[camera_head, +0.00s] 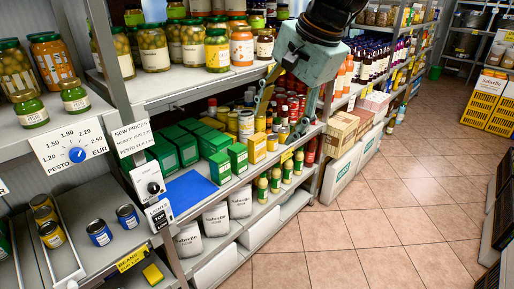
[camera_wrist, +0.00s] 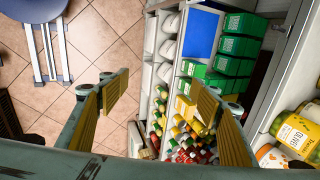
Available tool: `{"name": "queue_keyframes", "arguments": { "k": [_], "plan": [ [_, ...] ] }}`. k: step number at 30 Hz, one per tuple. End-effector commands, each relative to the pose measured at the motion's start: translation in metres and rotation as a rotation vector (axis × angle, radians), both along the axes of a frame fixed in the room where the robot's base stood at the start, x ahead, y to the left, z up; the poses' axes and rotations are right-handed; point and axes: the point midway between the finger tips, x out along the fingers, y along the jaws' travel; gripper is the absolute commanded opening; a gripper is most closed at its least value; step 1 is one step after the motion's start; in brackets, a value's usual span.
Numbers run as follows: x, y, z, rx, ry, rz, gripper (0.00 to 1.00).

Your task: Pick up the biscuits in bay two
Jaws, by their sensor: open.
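Dark green boxes (camera_head: 188,148) stand in rows on the middle shelf of the second bay, behind a blue mat (camera_head: 187,190). A yellow box (camera_head: 257,148) stands to their right. I cannot read which of these packets are the biscuits. The green boxes (camera_wrist: 228,68) and blue mat (camera_wrist: 200,32) also show in the wrist view. My gripper (camera_head: 283,118) is in front of the shelf, above and to the right of the boxes. In the wrist view my gripper (camera_wrist: 160,108) has its fingers wide apart with nothing between them; its right finger hides part of the yellow boxes.
Jars (camera_head: 190,42) crowd the shelf above, and a shelf post (camera_head: 118,95) stands left of the boxes. White flour bags (camera_head: 215,218) stand below. Several red-and-yellow bottles and jars fill the right end. The tiled aisle (camera_head: 370,215) is clear; a stool (camera_wrist: 47,45) shows in the wrist view.

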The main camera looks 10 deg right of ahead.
Motion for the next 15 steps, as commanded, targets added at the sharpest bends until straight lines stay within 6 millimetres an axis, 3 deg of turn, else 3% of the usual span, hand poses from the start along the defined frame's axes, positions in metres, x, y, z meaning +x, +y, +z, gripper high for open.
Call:
{"name": "queue_keyframes", "arguments": {
  "k": [15],
  "plan": [
    [0.114, -0.006, -0.025, 0.164, 0.067, -0.315, 0.58]
  ]
}}
